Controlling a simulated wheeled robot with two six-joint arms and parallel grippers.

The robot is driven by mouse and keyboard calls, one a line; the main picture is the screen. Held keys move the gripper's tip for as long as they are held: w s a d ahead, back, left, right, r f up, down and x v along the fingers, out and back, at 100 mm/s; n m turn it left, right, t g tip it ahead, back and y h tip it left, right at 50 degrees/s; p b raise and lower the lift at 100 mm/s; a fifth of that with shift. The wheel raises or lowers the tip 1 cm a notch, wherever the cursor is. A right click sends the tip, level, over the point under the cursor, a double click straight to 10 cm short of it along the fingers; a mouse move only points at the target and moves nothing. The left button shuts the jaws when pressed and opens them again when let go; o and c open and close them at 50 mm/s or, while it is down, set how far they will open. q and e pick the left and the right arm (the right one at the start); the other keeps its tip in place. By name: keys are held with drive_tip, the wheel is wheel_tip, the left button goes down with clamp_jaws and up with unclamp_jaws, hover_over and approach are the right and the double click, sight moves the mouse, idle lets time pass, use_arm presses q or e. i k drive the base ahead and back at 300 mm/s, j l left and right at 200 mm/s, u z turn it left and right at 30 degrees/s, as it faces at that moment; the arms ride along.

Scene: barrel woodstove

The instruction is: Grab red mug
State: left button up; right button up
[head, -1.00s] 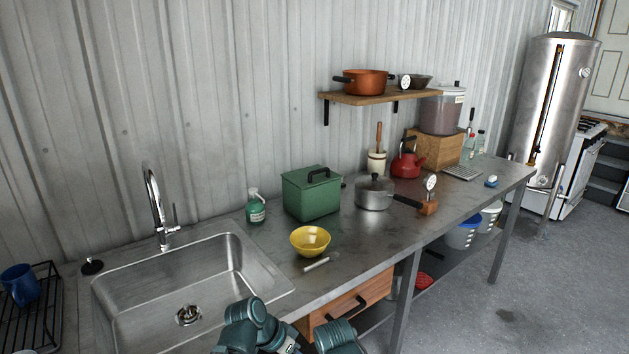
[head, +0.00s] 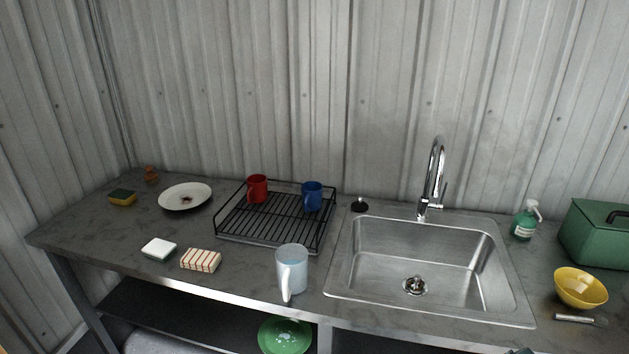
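The red mug (head: 257,188) stands in the back left part of the black wire dish rack (head: 268,243), on the counter left of the sink. A blue mug (head: 312,196) stands in the same rack, to the right of the red one. Nothing covers the red mug.
A clear pitcher (head: 291,271) stands at the counter's front edge, before the rack. A striped cloth (head: 201,260), white soap dish (head: 158,248), plate (head: 185,197) and sponge (head: 122,198) lie left. The sink (head: 430,262) is right; a yellow bowl (head: 580,288) is farther right.

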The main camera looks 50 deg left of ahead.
sight(257, 191)
drive_tip(key=u, duration=2.1)
drive_tip(key=j+z, duration=0.15)
drive_tip(key=k+l, duration=0.05)
